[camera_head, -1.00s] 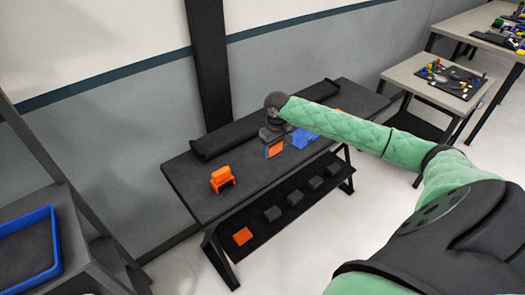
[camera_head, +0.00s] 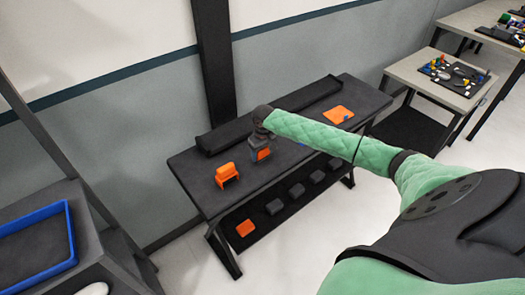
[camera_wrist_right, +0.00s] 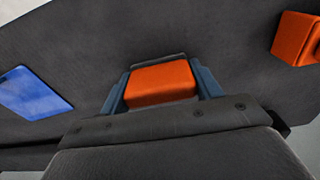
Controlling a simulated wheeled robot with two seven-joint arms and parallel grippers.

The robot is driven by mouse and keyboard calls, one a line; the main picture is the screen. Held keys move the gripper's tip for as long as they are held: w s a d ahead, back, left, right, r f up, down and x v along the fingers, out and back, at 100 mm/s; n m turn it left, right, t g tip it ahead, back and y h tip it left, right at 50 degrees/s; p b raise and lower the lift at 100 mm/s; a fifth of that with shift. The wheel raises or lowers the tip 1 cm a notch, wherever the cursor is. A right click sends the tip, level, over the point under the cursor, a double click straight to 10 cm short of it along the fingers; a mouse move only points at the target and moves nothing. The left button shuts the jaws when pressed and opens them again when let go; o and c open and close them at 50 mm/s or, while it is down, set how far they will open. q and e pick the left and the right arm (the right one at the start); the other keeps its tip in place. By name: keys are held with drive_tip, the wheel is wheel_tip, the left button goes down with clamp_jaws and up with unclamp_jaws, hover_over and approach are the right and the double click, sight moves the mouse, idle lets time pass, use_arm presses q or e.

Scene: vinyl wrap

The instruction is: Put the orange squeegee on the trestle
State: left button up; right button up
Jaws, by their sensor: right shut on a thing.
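The trestle (camera_head: 195,178) is a long dark table along the wall. My right gripper (camera_head: 262,147) is over its middle, shut on an orange block-like piece (camera_head: 263,154), which looks like the orange squeegee. In the right wrist view, the orange squeegee (camera_wrist_right: 162,82) sits between the two blue-grey fingers (camera_wrist_right: 162,92), with a dark strip along its far edge. I cannot tell whether it touches the tabletop. My left gripper is out of view.
An orange bracket-shaped holder (camera_head: 227,174) stands left of the gripper. A flat orange piece (camera_head: 338,115) lies at the right end. A blue card (camera_wrist_right: 35,90) is mostly behind my arm. The lower shelf (camera_head: 262,222) holds several dark blocks and an orange one.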

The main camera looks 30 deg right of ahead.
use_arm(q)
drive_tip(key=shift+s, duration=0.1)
use_arm(e)
drive_tip(key=shift+f, duration=0.1)
drive_tip(key=o, duration=1.2)
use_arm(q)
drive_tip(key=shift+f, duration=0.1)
use_arm(e)
drive_tip(key=shift+r, duration=0.4)
drive_tip(key=r+b, duration=0.1)
drive_tip(key=r, duration=0.2)
drive_tip(key=r+b, duration=0.1)
drive_tip(key=r, duration=0.2)
drive_tip(key=r+b, duration=0.1)
drive_tip(key=r, duration=0.3)
drive_tip(key=shift+s, duration=0.25)
drive_tip(key=shift+r+b, duration=0.35)
drive_tip(key=shift+r, duration=0.35)
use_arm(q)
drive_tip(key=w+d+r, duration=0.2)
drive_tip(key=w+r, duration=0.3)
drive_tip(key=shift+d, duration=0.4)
use_arm(e)
drive_tip(key=shift+s+f, duration=0.1)
